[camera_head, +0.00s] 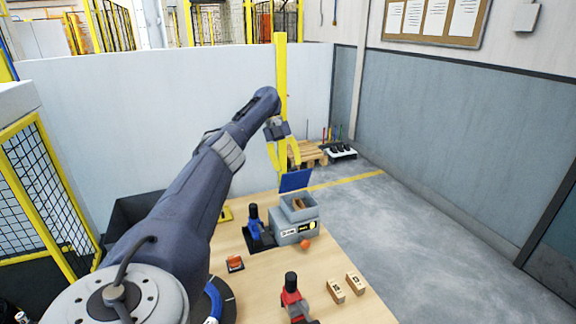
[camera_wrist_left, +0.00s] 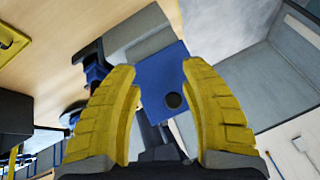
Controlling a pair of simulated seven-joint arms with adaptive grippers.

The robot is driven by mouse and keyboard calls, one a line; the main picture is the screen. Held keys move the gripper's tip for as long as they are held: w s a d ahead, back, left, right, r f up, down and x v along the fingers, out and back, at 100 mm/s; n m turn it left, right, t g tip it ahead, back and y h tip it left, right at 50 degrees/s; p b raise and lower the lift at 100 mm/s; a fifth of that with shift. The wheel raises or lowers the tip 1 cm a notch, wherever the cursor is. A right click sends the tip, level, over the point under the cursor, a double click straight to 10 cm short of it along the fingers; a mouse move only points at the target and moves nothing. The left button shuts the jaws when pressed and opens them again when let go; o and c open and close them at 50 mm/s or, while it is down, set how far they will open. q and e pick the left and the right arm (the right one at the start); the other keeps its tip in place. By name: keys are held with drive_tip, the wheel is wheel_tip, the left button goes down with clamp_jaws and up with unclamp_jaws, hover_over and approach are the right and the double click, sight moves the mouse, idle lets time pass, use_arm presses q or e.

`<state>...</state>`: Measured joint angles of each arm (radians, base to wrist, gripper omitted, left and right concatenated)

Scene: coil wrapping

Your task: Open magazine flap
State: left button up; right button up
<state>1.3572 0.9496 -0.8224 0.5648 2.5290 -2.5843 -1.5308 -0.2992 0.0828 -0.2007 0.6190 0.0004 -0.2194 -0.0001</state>
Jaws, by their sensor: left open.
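A grey box-shaped magazine (camera_head: 284,234) stands on the wooden table, with brownish contents showing in its open top. A blue flap (camera_head: 295,180) is tilted up at its far side. In the left wrist view, the flap (camera_wrist_left: 160,77) is a blue plate with a dark round spot, seen between and beyond my fingers. My left gripper (camera_head: 285,165) has yellow fingers spread apart and empty, just above the flap. The same gripper (camera_wrist_left: 158,70) shows open in the wrist view; I cannot tell whether a finger touches the flap. My right gripper is not in view.
A blue-and-black device (camera_head: 255,226) stands left of the magazine. An orange ball (camera_head: 305,244) is in front of it. Two wooden blocks (camera_head: 346,288) and a red device (camera_head: 295,302) are nearer. A small orange item (camera_head: 235,263) lies left. Open floor (camera_head: 420,240) lies right of the table.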

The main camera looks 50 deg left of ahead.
use_arm(q)
wheel_tip(320, 180, up, 10)
idle(0.6)
idle(0.4)
